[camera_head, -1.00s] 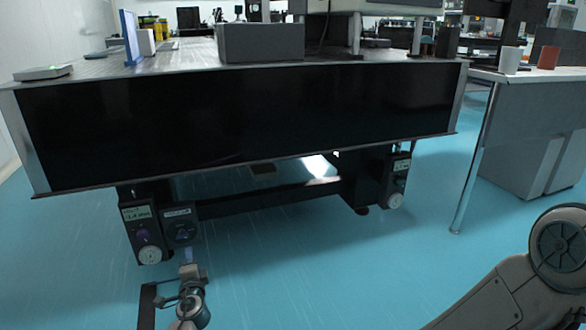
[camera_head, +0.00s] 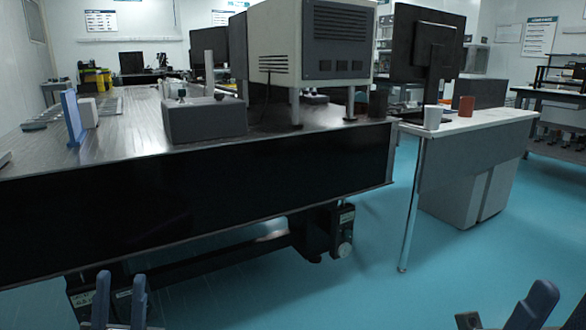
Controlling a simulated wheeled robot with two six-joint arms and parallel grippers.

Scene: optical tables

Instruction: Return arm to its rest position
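My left gripper (camera_head: 120,289) shows at the bottom left edge, in front of the optical table's lower part. Its two blue-grey fingers point up and stand apart, with nothing seen between them. My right gripper (camera_head: 532,304) is at the bottom right corner over the blue floor. One blue-grey finger of it shows clearly; the rest is cut off by the frame, so its opening cannot be told. The rest of both arms is out of view.
A large optical table (camera_head: 200,200) with a black front fills the left and middle. It bears a grey box (camera_head: 205,120) and a large instrument (camera_head: 312,45). A side table (camera_head: 480,122) holds a white mug (camera_head: 433,117) and a red mug (camera_head: 466,106). Blue floor (camera_head: 370,275) is open at the lower right.

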